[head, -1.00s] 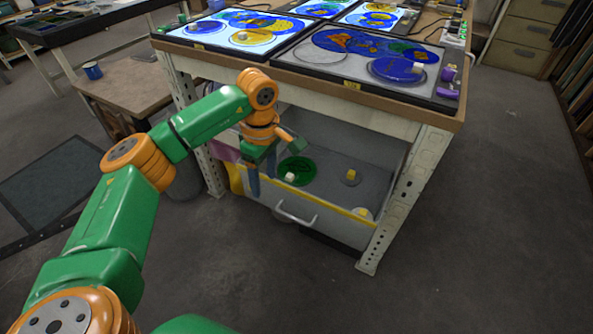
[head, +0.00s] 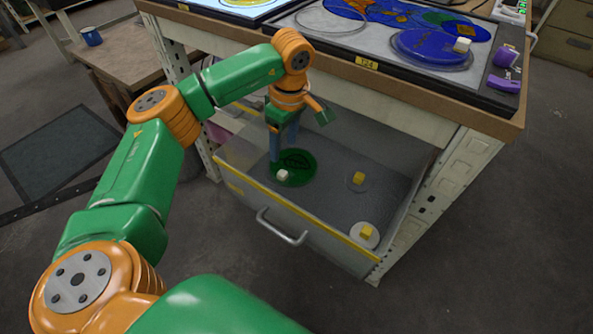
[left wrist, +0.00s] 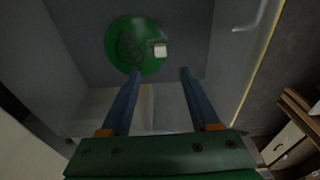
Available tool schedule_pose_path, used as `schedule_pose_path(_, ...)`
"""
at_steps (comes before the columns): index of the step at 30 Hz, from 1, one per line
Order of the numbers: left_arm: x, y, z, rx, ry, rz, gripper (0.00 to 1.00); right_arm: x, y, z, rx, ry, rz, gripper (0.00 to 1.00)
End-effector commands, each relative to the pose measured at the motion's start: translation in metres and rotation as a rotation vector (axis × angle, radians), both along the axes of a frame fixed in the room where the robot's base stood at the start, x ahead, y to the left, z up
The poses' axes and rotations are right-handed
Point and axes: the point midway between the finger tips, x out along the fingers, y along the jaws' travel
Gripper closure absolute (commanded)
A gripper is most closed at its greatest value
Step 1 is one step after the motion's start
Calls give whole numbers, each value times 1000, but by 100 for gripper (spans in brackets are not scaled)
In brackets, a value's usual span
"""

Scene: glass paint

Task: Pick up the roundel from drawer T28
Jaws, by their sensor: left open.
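A green glass roundel (head: 297,166) with a dark leaf-like pattern and a small white block (head: 282,175) on its edge lies on the grey floor of the open drawer (head: 345,201). In the left wrist view the roundel (left wrist: 133,45) and its white block (left wrist: 160,50) lie beyond my fingertips. My left gripper (head: 281,157) is inside the drawer, above the roundel's left part; one finger hides a bit of it. In the left wrist view my left gripper (left wrist: 158,72) is open with nothing between its blue fingers. My right gripper does not show.
The drawer front has a yellow edge and a metal handle (head: 281,227). The workbench top (head: 440,100), labelled T24, with glass panels overhangs the drawer.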

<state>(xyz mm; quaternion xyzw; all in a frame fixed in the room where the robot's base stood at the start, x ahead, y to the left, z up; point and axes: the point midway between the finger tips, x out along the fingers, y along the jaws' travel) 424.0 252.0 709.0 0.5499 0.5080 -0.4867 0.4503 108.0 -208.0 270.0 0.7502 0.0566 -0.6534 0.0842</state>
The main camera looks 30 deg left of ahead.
Motion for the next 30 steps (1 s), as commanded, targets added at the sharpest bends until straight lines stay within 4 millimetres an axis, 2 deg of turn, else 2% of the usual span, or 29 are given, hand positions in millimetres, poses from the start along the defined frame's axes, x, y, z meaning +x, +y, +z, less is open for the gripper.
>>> schedule_pose_path(1, 0, 0, -18, 0, 0, 0, 38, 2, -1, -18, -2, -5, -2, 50)
schedule_pose_path(4, 0, 0, -29, 0, 0, 0, 38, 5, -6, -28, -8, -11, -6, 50)
schedule_pose_path(10, 0, 2, -46, 0, 2, 1, 38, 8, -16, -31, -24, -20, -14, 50)
schedule_pose_path(18, -2, 7, -95, 0, 3, 0, 38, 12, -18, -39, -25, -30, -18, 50)
schedule_pose_path(26, -1, 7, -98, 0, 0, 0, 38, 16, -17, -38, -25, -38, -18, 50)
schedule_pose_path(30, -1, 7, -98, 0, 0, 0, 75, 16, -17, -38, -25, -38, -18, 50)
